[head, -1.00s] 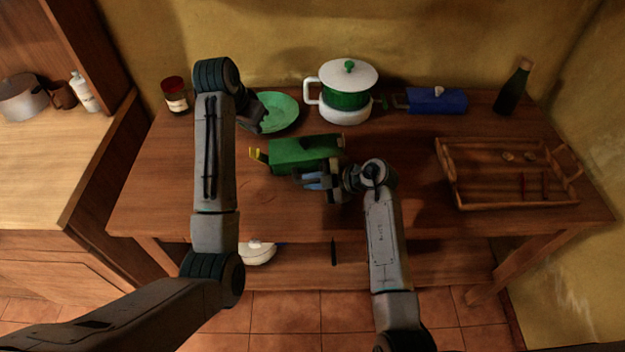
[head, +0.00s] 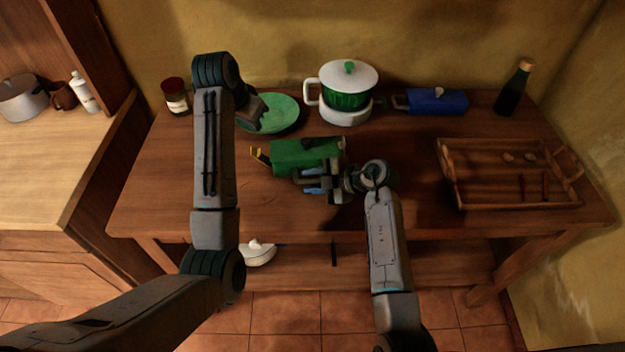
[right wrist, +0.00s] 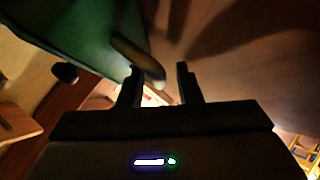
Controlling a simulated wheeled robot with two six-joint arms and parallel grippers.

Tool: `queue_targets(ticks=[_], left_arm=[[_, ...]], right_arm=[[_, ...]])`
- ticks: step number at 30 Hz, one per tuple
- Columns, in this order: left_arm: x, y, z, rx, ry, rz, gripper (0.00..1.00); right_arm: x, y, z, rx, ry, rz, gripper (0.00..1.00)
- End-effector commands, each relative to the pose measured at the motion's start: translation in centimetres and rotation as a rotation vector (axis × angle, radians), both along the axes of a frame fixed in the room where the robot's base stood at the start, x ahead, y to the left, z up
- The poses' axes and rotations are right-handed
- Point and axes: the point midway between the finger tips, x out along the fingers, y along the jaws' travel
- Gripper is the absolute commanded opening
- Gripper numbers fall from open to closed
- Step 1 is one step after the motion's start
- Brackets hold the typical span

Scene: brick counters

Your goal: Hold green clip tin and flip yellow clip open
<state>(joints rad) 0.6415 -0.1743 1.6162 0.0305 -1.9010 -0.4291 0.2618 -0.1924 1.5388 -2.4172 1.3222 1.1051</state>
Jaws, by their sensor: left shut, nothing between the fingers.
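The green clip tin (head: 310,154) lies on the wooden table near the middle. Its yellow clip (head: 260,154) sticks out at its left end. My right gripper (head: 312,184) is at the tin's front side, fingers apart. In the right wrist view, the tin's green side (right wrist: 75,35) fills the upper left. A thin bar-like part (right wrist: 137,60) reaches toward the gap between my right fingers (right wrist: 157,82); I cannot tell whether it touches one. My left gripper (head: 262,112) is shut and empty above the green plate, behind the tin; my left arm partly hides it.
The green plate (head: 283,110) and a white-lidded green pot (head: 348,95) stand behind the tin. A blue box (head: 436,103), a dark bottle (head: 512,90) and a wooden tray (head: 508,203) are to the right. A red-lidded jar (head: 175,97) stands back left. The table's front left is clear.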

Motion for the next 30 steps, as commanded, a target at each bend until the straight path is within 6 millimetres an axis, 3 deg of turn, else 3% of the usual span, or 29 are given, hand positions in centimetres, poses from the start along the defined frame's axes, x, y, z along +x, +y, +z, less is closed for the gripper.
queue_targets(ticks=[4, 18, 30], left_arm=[[0.0, 0.0, -0.1, 0.0, 0.0, 0.0, 0.0], [0.0, 0.0, 0.0, 0.0, 0.0, 0.0, 0.0], [0.0, 0.0, 0.0, 0.0, 0.0, 0.0, 0.0]], right_arm=[[-0.8, -1.5, 0.5, -0.007, 0.003, 0.0, 0.38], [-3.9, -8.4, 5.4, -0.005, -0.003, -0.002, 0.38], [-4.3, -9.2, 6.2, -0.002, -0.002, -0.001, 0.38]])
